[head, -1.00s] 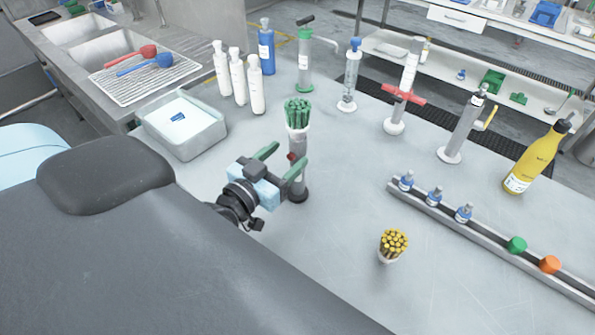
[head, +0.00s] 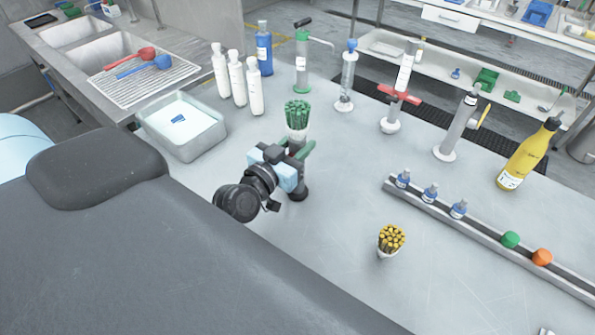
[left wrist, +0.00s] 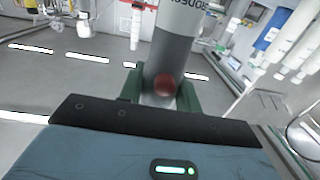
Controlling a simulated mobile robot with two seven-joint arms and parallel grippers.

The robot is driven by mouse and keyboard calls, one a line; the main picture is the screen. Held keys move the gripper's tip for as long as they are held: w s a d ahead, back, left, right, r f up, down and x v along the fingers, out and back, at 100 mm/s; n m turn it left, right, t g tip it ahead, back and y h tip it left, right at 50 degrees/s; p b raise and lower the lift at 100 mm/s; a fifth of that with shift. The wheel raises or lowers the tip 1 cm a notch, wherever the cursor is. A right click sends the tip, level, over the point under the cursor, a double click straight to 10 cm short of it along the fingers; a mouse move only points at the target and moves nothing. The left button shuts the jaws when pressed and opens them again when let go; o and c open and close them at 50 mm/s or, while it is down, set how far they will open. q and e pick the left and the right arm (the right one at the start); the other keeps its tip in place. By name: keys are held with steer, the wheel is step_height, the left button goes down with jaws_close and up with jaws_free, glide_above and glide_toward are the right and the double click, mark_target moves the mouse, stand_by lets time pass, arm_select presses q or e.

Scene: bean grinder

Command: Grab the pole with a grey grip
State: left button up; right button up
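An upright grey pole (left wrist: 170,45) with a dark red spot and partly cut-off lettering stands between the green fingers of my left gripper (left wrist: 160,92) in the left wrist view. A bundle of green sticks (head: 297,110) in a white holder shows directly above the pole. My right gripper is not in view.
A cup of yellow sticks (head: 389,243) stands to the right. Further right is a rail (head: 470,225) with small bottles and caps. White bottles (head: 237,80), a metal tray (head: 205,142) and several cylinders stand behind.

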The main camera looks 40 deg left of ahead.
arm_select(q)
jaws_close()
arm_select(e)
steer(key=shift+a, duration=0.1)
arm_select(q)
steer(key=shift+r, duration=0.15)
